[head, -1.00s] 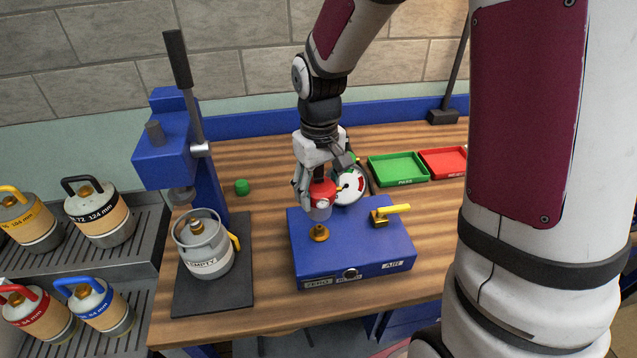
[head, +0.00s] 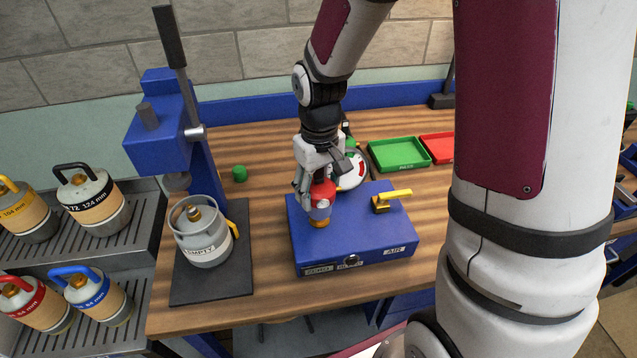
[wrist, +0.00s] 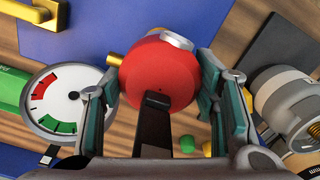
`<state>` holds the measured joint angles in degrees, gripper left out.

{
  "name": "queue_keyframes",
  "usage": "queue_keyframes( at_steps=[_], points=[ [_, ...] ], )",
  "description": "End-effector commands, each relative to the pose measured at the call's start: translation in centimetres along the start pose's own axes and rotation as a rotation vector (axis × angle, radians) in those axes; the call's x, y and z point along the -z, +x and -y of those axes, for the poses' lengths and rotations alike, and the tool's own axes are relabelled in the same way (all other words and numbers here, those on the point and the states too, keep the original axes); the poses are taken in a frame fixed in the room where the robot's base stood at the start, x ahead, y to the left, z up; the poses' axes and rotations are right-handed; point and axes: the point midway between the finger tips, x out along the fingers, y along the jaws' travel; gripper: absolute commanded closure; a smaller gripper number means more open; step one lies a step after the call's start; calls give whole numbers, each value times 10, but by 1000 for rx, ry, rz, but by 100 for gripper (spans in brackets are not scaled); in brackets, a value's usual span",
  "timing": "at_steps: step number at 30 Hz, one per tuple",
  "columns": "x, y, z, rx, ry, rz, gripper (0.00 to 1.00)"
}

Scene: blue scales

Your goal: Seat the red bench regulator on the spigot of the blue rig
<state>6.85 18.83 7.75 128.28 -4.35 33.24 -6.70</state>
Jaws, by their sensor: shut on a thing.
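The red bench regulator (head: 323,194) has a red cap and a grey lower body. My gripper (head: 318,196) is shut on it and holds it upright, directly over the brass spigot (head: 319,222) on the left of the blue rig (head: 350,232). The regulator's lower end appears to meet the spigot; I cannot tell whether it is seated. In the wrist view the red cap (wrist: 160,75) sits between both finger pads and hides the spigot. A gauge dial (head: 352,171) stands behind the rig, and it also shows in the wrist view (wrist: 68,100).
A yellow-handled valve (head: 394,196) is on the rig's right. A blue press (head: 163,140) and a grey cylinder marked EMPTY (head: 203,240) stand left. Green (head: 399,153) and red (head: 437,147) trays lie back right. A green knob (head: 239,173) lies on the bench.

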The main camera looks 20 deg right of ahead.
Motion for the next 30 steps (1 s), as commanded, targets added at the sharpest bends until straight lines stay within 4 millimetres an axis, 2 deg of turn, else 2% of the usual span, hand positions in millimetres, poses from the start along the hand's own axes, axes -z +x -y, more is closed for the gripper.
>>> queue_keyframes(
  at_steps=[15, 29, 30],
  points=[
    [1, 21, 0, 0, -1, 0, 87],
    [0, 23, 0, 0, 0, 0, 87],
    [0, 23, 0, 0, 0, 0, 39]
  ],
)
